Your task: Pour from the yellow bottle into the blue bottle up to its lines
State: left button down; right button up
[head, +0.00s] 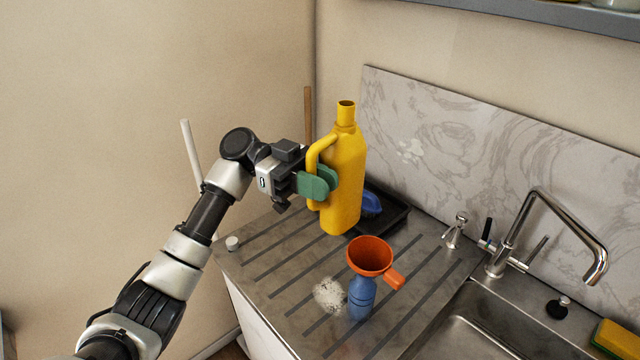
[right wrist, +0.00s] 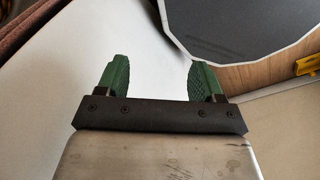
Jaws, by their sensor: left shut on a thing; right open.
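The yellow bottle (head: 343,165) is upright, with an open neck at the top and a handle on its left side. My left gripper (head: 322,184) is shut on the yellow bottle at its handle side and holds it above the drainboard. The blue bottle (head: 361,298) stands upright on the drainboard, in front of and a little right of the yellow bottle. An orange funnel (head: 371,256) sits in its mouth. The blue bottle's lines cannot be made out. My right gripper (right wrist: 159,82) is open and empty in the right wrist view, away from both bottles.
Behind stands a black tray (head: 393,217) with a blue brush (head: 371,204). A tap (head: 545,215), sink (head: 470,335) and yellow sponge (head: 617,337) are at the right. A small white cap (head: 232,243) sits at the left edge.

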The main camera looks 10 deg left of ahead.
pick_arm(q)
notch_tip(320, 180, down, 14)
jog(key=m+t+y+b, duration=0.1)
jog(key=y+b, duration=0.4)
jog(key=b, duration=0.8)
jog(key=shift+s+d+r+t, duration=0.15)
jog(key=shift+s+d+t, duration=0.15)
jog(key=shift+t, duration=0.4)
dwell(0.3)
jog(key=shift+w+a+f+t+y, duration=0.1)
jog(key=shift+a+f+t+y, duration=0.2)
jog(key=shift+y, duration=0.35)
jog(key=shift+w+a+f+t+y, duration=0.1)
jog(key=shift+f+t+y, duration=0.1)
jog(key=shift+t+y, duration=0.35)
